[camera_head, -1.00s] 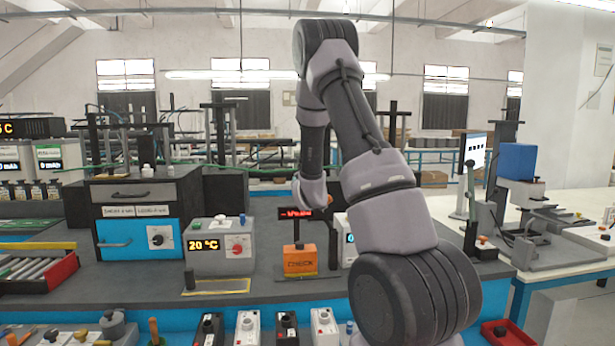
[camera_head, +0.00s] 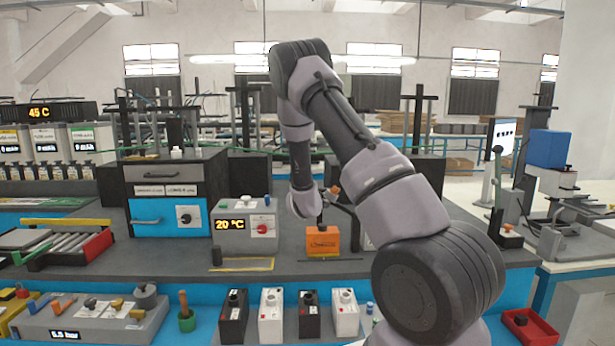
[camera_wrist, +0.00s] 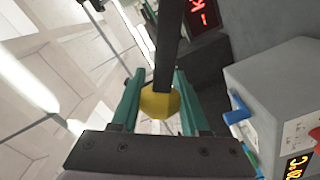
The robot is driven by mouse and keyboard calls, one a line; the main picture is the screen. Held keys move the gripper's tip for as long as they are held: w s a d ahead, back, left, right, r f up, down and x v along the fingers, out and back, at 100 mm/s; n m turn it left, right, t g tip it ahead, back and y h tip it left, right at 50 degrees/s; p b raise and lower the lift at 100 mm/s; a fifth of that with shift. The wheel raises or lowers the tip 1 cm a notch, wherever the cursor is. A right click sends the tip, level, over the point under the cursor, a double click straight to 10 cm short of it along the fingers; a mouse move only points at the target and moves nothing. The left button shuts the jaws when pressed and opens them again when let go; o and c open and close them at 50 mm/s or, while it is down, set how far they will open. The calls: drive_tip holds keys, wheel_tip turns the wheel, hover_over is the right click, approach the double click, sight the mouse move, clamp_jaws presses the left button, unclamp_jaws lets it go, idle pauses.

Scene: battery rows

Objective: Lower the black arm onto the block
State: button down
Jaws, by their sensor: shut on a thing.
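The orange block (camera_head: 322,240) stands upright on the dark bench, with dark lettering on its front. My gripper (camera_head: 328,194) is just above it in the head view, mostly hidden by my wrist. In the wrist view the two teal fingers (camera_wrist: 156,92) of my gripper are shut on the yellow knob (camera_wrist: 160,103) of the black arm (camera_wrist: 169,45). The bar of the black arm runs up the picture from the knob. Whether the arm touches the block cannot be told.
A grey box (camera_head: 232,240) reading 20 °C stands left of the block; it also shows at right in the wrist view (camera_wrist: 270,85). A red lit display (camera_wrist: 203,12) is at the wrist view's top. Black and white batteries (camera_head: 308,316) stand in front, lower down.

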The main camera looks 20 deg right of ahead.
drive_tip(key=a+f+n, duration=0.3)
drive_tip(key=f+n, duration=0.3)
drive_tip(key=f, duration=0.7)
drive_tip(key=shift+w+a+n, duration=0.3)
drive_tip(key=shift+w, duration=0.15)
drive_tip(key=shift+f, duration=0.15)
drive_tip(key=c, duration=0.5)
unclamp_jaws()
drive_tip(key=shift+o, duration=0.5)
drive_tip(key=v, duration=1)
drive_tip(key=shift+s, duration=0.4)
drive_tip(key=shift+a, duration=0.1)
